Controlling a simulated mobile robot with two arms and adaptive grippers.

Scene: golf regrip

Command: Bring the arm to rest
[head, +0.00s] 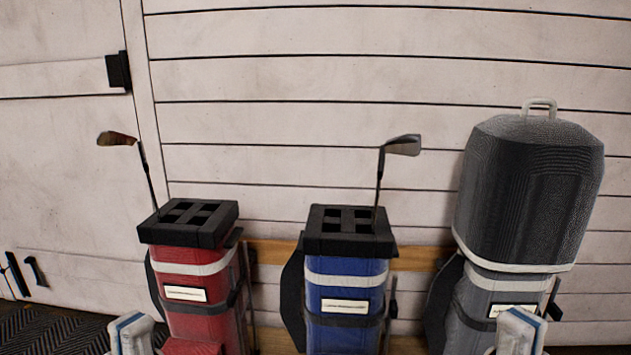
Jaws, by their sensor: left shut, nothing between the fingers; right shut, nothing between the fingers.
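No gripper shows clearly in the head view. Two white and blue parts of my own arms stand at the bottom edge, one at the left and one at the right. A red golf bag (196,262) stands at the left with a club (145,168) upright in its black divided top. A blue golf bag (345,273) stands in the middle with another club (379,180) in its top. Both clubs lean slightly, heads up. A grey golf bag (487,285) at the right wears a dark hood (530,185) with a light handle on top. The lower parts of the bags are cut off.
A pale plank wall (330,85) stands behind the bags, with a wooden rail (275,254) along it. A door with a black hinge (118,70) is at the left. A dark patterned mat (45,330) lies at lower left. Gaps separate the bags.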

